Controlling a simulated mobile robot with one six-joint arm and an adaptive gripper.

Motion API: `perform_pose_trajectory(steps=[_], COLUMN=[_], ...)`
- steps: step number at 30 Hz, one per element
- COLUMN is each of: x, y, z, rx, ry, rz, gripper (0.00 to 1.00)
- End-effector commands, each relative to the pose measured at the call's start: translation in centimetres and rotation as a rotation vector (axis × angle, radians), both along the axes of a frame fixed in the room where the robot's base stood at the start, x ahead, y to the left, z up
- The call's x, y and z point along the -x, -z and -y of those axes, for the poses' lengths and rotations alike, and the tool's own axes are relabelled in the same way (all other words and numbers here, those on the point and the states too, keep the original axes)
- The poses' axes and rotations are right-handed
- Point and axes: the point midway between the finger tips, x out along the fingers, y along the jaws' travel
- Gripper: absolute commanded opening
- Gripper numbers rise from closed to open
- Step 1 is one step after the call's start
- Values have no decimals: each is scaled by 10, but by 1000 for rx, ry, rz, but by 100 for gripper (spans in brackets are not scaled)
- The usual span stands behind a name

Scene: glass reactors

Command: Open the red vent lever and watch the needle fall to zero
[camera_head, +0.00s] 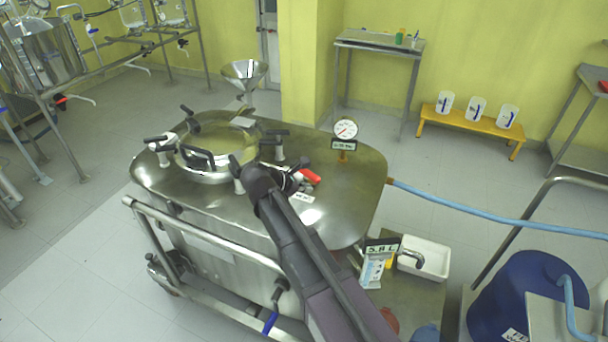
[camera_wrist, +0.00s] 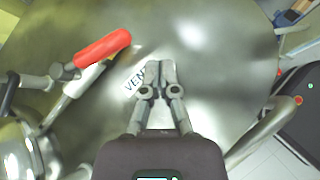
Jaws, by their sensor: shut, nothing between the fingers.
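The red vent lever (camera_wrist: 103,48) is at the upper left in the wrist view, on a metal fitting above the steel lid. In the head view its red handle (camera_head: 311,177) shows just right of my wrist. My gripper (camera_wrist: 160,68) is shut and empty, right of the lever and apart from it in the picture, over the lid beside the VENT label (camera_wrist: 133,82). In the head view my arm hides most of the gripper. The round gauge (camera_head: 345,129) stands at the lid's back right. Its needle is too small to read surely.
The steel vessel lid (camera_head: 345,215) carries a round clamped hatch (camera_head: 217,145) left of my arm and a funnel (camera_head: 245,74) behind it. A blue hose (camera_head: 480,212) runs off to the right. A white tray (camera_head: 424,258) sits low at the right.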

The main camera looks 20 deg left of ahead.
Motion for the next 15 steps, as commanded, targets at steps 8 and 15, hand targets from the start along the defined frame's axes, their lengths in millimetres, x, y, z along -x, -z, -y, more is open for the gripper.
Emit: perform_pose_trajectory(steps=[8, 15], x=[23, 32], y=[-26, -34], z=[-78, -98], rx=[214, 280], ry=[-226, -286], rz=[13, 20], gripper=[0, 0])
